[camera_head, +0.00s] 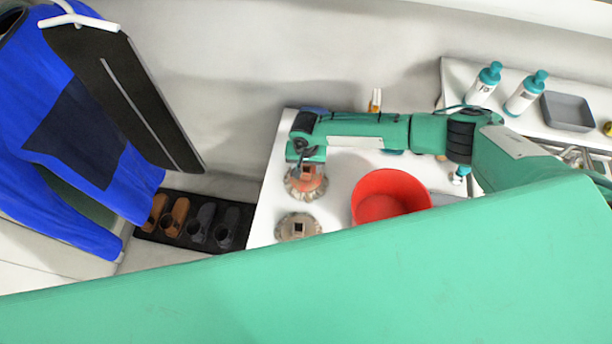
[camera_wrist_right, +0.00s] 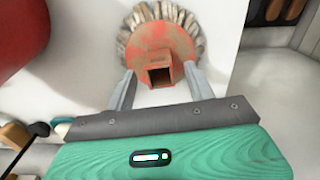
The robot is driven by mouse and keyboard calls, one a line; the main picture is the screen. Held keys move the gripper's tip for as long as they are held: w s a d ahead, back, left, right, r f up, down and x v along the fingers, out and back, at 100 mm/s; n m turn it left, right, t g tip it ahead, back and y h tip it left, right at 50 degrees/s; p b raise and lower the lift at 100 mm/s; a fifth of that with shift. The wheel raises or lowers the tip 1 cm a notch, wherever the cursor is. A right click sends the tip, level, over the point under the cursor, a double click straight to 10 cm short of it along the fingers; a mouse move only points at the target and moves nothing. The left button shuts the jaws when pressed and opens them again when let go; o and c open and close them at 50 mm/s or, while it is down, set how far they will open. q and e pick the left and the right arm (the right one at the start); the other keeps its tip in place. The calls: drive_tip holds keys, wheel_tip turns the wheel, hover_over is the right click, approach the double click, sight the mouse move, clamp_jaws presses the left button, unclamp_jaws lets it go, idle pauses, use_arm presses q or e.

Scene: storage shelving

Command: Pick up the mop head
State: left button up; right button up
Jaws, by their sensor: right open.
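A mop head (camera_head: 309,186) with a worn red-orange cap, a square socket and a fringe of pale strands lies on the white shelf top, left of the red bucket. It also shows in the right wrist view (camera_wrist_right: 160,42). My right gripper (camera_wrist_right: 158,82) is open above it, with one finger on each side of the square socket. I cannot tell whether the fingers touch it. In the head view the arm hides part of the mop head. A second round, brownish-grey head with a square hole (camera_head: 298,226) lies in front of it. My left gripper is not in view.
A red bucket (camera_head: 386,194) stands close to the right of the mop head. White bottles with teal caps (camera_head: 524,94) and a grey tray (camera_head: 568,111) are at the back right. Blue clothes (camera_head: 60,120) hang at the left above shoes on a dark mat (camera_head: 177,241).

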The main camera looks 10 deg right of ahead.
drive_tip(key=shift+f, duration=0.75)
drive_tip(key=shift+c, duration=0.2)
clamp_jaws()
drive_tip(key=shift+r, duration=0.15)
